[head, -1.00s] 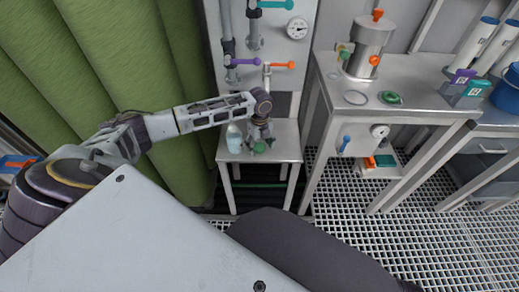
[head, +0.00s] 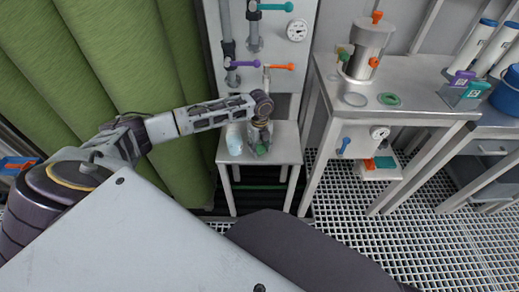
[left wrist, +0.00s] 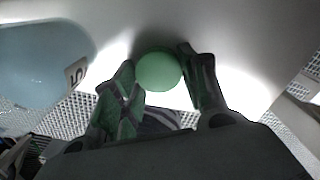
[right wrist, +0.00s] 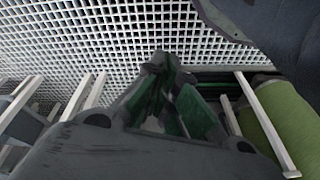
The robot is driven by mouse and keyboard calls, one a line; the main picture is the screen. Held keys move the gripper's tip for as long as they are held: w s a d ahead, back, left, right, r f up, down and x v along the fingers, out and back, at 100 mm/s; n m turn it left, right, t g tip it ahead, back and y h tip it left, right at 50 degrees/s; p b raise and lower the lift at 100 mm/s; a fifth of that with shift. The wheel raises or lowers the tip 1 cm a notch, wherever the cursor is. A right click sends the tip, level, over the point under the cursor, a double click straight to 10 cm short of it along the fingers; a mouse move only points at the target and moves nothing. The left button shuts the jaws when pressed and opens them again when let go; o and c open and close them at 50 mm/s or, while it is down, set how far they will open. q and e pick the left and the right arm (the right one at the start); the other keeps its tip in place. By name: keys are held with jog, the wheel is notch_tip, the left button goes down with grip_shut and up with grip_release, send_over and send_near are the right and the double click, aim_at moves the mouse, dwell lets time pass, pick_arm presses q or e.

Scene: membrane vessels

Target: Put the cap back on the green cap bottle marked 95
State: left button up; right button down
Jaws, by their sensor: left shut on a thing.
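The green cap (left wrist: 158,71) is between the fingertips of my left gripper (left wrist: 162,82) in the left wrist view. My left gripper (head: 260,142) is shut on the cap, low over the small table (head: 284,152); I cannot tell whether the cap touches the tabletop. The pale bottle (head: 235,139) stands on this table just left of the gripper. In the left wrist view the bottle (left wrist: 38,62) is large at upper left, with a label partly showing a 5. My right gripper (right wrist: 163,68) looks shut and empty, over the grated floor.
A purple-handled valve (head: 241,64) and an orange-handled valve (head: 283,67) are on the panel behind the small table. A taller bench (head: 420,108) stands to the right, with a metal vessel (head: 369,46) and a green ring (head: 389,99). A green curtain (head: 120,60) hangs at left.

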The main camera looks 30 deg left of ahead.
aim_at(260, 149)
jog(key=shift+w+r, duration=0.1)
jog(key=shift+w, duration=0.05)
